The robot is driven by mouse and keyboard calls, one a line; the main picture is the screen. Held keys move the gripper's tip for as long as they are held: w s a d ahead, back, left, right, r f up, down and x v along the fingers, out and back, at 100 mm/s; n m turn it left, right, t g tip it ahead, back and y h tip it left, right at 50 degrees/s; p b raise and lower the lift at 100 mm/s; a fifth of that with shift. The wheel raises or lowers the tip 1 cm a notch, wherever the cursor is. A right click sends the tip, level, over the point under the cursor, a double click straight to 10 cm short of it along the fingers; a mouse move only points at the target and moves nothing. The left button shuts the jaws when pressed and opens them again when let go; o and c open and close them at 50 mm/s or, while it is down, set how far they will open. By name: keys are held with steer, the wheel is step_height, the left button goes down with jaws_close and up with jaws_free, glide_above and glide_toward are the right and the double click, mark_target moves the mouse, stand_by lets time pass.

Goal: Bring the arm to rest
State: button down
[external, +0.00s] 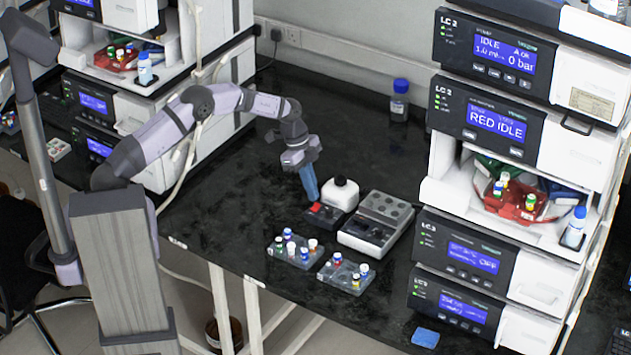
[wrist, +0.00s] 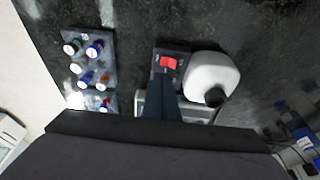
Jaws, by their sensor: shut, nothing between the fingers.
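My gripper (external: 314,200) is shut and empty, with its blue fingers pointing down above the black bench. Its fingertips are close to a small black switch box with a red rocker (external: 317,208). In the wrist view, my gripper's fingers (wrist: 166,88) reach up the middle of the picture towards the red rocker (wrist: 168,62). I cannot tell whether the fingertips touch the switch. The rest of my arm stretches from its grey pedestal at the left, bent over the bench.
A white bottle with a black cap (external: 340,193) stands beside the switch box. A grey device (external: 376,223) is to its right. Two vial racks (external: 295,251) (external: 345,276) sit in front. Instrument stacks (external: 490,130) stand at right and back left. A blue-capped bottle (external: 399,100) stands behind.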

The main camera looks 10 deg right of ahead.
steer(key=shift+r, duration=0.75)
steer(key=w+a+r+n+y+b, duration=0.1)
steer(key=w+a+n, duration=0.35)
steer(key=a, duration=0.65)
steer(key=w+a+r+n+y+b, duration=0.15)
steer(key=w+a+n, duration=0.3)
steer(key=a, duration=0.75)
steer(key=s+a+f+n+b, duration=0.1)
steer(key=s+a+n, duration=0.15)
steer(key=a, duration=0.65)
steer(key=s+a+n+b, duration=0.15)
steer(key=a+n, duration=0.25)
steer(key=a, duration=0.5)
steer(key=a+r+n+t+p, duration=0.2)
steer(key=a+r+n+p, duration=0.3)
steer(key=a+n, duration=0.6)
steer(key=shift+a+r, duration=0.65)
steer(key=shift+a, duration=0.9)
steer(key=shift+w+n, duration=0.1)
steer(key=shift+n, duration=0.15)
